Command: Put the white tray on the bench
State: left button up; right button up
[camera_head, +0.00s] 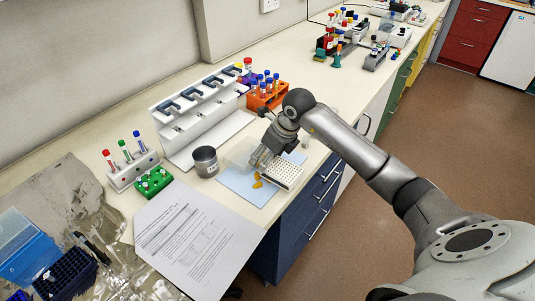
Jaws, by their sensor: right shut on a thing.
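The white tray (284,176), with rows of small holes in its top, is over the pale blue mat (236,183) near the front edge of the bench (205,209). My right gripper (262,161) reaches down from the right and is shut at the tray's back left side. The fingertips are small, and their contact with the tray is partly hidden. I cannot tell whether the tray touches the mat. Small yellow-orange pieces (258,181) lie just left of the tray. My left gripper is not in view.
A clear box (239,154) and a grey metal pot (205,161) stand left of the gripper. Behind are a white pipette stand (190,118) and an orange tube rack (267,98). A printed sheet (190,238) overhangs the front edge. A green rack (153,182) stands left.

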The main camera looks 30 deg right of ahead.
aim_at(279, 167)
jog(key=shift+f, duration=0.2)
jog(key=o, duration=1)
jog(key=shift+r, duration=0.1)
jog(key=shift+r, duration=0.2)
jog(key=b+v, duration=0.2)
jog(key=v, duration=1)
jog(key=shift+s+f, duration=0.1)
